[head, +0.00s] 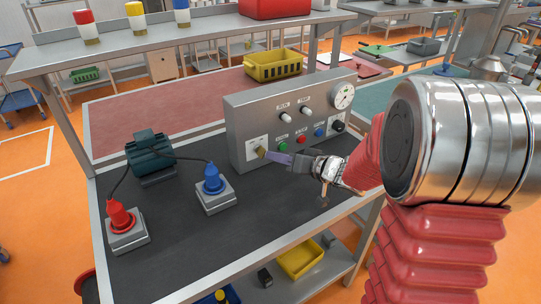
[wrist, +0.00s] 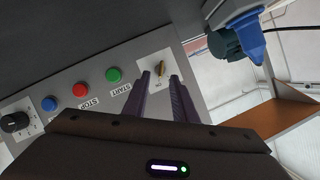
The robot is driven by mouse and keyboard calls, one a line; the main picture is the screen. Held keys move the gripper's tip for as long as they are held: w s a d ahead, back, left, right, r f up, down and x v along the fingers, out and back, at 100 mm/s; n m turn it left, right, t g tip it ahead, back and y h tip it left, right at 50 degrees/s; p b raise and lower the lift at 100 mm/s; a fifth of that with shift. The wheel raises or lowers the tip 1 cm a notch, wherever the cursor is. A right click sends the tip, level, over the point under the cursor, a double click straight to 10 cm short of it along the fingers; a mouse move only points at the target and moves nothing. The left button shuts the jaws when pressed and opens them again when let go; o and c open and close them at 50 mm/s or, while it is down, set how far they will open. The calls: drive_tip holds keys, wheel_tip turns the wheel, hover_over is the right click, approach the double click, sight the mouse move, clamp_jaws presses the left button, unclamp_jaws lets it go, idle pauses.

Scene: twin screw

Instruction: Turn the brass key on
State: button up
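The brass key (head: 261,152) sits in the front of a grey control panel (head: 240,122), on a white label plate at the panel's lower left. In the wrist view the key (wrist: 161,68) shows edge-on against its white plate (wrist: 153,57). My gripper (head: 268,156) reaches in from the right with its purple fingers at the key. In the wrist view the fingers of my gripper (wrist: 160,78) are apart, with the key just ahead of the gap between the tips. I cannot tell whether either finger touches the key.
Green (head: 283,147), red (head: 301,139) and blue (head: 319,131) buttons and a black knob (head: 338,126) lie along the panel, close to my wrist. A blue plug (head: 213,180) and a red plug (head: 120,215) stand in sockets on the bench. A motor (head: 150,153) stands behind them.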

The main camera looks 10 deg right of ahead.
drive_tip(key=v, duration=0.7)
drive_tip(key=shift+s+f, duration=0.1)
drive_tip(key=shift+s, duration=0.05)
